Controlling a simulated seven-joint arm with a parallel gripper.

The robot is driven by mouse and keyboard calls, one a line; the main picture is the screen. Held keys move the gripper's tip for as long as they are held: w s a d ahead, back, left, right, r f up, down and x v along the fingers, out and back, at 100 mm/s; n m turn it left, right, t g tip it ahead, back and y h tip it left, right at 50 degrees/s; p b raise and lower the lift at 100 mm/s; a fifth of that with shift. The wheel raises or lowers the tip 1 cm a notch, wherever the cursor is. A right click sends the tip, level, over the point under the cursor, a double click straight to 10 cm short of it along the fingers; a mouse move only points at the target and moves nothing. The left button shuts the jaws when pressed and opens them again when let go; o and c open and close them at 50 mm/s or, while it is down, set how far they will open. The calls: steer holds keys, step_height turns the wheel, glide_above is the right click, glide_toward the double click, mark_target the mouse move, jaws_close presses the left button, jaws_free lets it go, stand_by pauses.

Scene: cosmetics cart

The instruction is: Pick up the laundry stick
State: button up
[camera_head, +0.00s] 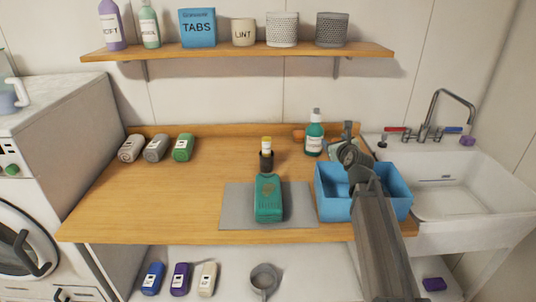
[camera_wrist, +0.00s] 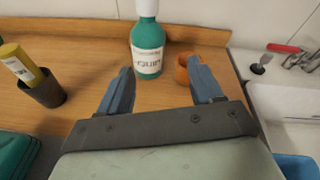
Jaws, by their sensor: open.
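A yellow stick with a white label, which looks like the laundry stick (camera_head: 266,143), stands in a dark cup (camera_head: 266,161) behind the grey mat. In the wrist view the stick (camera_wrist: 22,62) leans in the dark cup (camera_wrist: 42,90) at the left, outside my fingers. My gripper (camera_head: 345,150) is over the back right of the counter, right of the stick. In the wrist view my gripper (camera_wrist: 160,78) is open and empty. A teal pump bottle (camera_wrist: 147,48) and an orange cup (camera_wrist: 183,72) stand beyond the fingers.
A teal container (camera_head: 268,200) rests on the grey mat (camera_head: 233,203). A blue bin (camera_head: 333,207) is beneath my arm. The sink (camera_head: 445,200) is at the right. Counter left of the mat is clear.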

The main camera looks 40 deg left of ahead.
steer(key=s+a+m+g+y, duration=0.1)
steer(key=s+a+y, duration=0.1)
steer(key=s+a, duration=0.8)
steer(key=y, duration=0.1)
glide_toward(266, 137)
steer(key=shift+t, duration=0.3)
steer(key=x, duration=1.1)
steer(key=shift+a+f, duration=0.25)
steer(key=shift+f, duration=0.1)
steer(key=c, duration=1.1)
